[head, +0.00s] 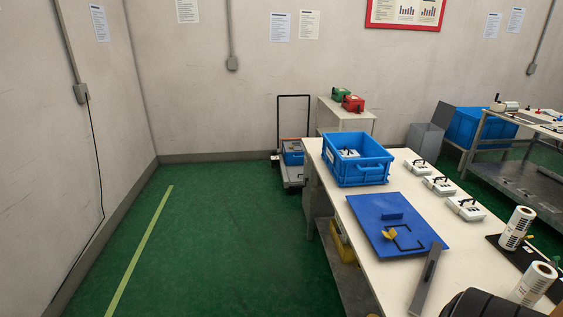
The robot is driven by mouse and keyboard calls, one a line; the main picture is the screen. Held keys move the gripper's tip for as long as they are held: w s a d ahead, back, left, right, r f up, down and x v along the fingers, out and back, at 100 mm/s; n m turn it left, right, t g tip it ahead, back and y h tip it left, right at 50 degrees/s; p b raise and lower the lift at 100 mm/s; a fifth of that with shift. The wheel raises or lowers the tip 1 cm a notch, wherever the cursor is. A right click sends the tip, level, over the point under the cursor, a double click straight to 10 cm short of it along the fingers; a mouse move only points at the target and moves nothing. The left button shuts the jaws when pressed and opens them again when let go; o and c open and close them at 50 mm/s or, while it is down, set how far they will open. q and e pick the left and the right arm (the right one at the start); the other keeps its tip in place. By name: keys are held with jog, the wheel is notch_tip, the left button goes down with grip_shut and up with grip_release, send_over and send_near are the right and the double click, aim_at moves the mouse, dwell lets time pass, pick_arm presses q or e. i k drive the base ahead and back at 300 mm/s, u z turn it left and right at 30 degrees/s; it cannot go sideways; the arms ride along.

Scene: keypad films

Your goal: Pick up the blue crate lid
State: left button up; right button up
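The blue crate lid (375,217) lies flat on the white table (380,287), near its left edge. It has a raised blue block, a dark outline marking and a small yellow piece (389,235) on top. The open blue crate (358,173) stands behind it on the same table, with a white device inside. Neither of my grippers is in view.
White keypad devices (438,186) stand in a row right of the lid. A grey metal bar (426,280) lies in front of it. Label rolls (517,227) stand on a dark mat at right. The green floor (220,240) left of the table is clear.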

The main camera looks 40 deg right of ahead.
aim_at(375, 212)
jog(key=i, duration=2.35)
jog(key=z, duration=4.25)
jog(key=i, duration=1)
